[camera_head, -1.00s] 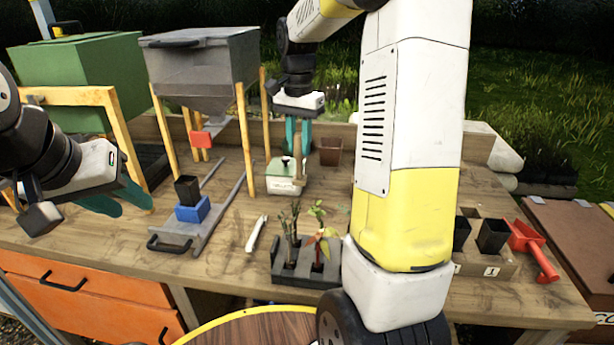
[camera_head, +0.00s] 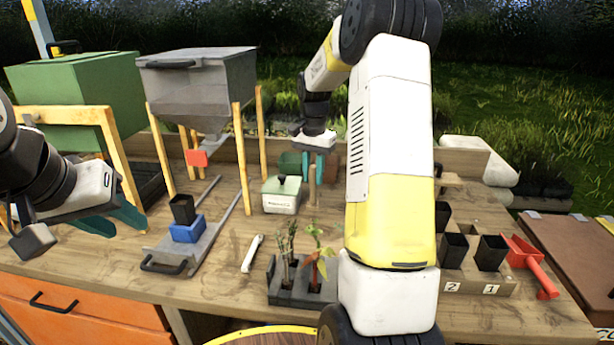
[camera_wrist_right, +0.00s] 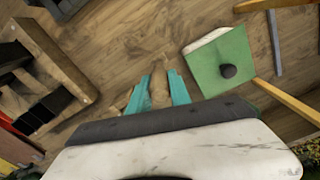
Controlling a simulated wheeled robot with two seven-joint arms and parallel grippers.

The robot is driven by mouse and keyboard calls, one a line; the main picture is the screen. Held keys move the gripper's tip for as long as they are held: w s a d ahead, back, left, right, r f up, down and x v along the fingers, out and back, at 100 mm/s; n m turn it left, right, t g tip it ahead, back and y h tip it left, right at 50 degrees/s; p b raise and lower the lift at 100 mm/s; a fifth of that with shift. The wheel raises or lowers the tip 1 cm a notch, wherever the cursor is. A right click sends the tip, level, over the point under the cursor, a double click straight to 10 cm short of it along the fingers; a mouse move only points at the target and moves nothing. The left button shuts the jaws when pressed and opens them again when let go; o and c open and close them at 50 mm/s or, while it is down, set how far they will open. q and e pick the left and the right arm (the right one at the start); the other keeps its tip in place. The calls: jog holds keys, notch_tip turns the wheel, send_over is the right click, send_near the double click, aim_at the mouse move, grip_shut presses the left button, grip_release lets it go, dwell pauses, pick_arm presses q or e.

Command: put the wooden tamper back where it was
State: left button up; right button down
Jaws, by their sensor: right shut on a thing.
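The wooden tamper (camera_head: 312,192) is between the teal fingers of my right gripper (camera_head: 313,172), which is shut on it. It hangs roughly upright over the bench, just right of the green-lidded box. In the right wrist view the tamper (camera_wrist_right: 160,90) shows between the fingers (camera_wrist_right: 160,92); its lower end is partly hidden, and I cannot tell whether it touches the bench. My left gripper (camera_head: 115,222) is at the far left, its teal fingers apart and nothing between them, away from the tamper.
The green-lidded box (camera_head: 281,197) stands close left of the tamper. A seedling holder (camera_head: 300,293) is in front. Black pots (camera_head: 490,252) sit in a numbered wooden rack at right, by a red scoop (camera_head: 530,262). A wooden stand (camera_wrist_right: 30,60) is partly hidden by my arm.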

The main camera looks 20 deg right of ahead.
jog(key=w+d+f, duration=0.4)
jog(key=d, duration=0.1)
jog(key=shift+w+d, duration=0.15)
jog(key=shift+w, duration=0.1)
jog(key=shift+f, duration=0.15)
jog(key=c, duration=1.2)
grip_release()
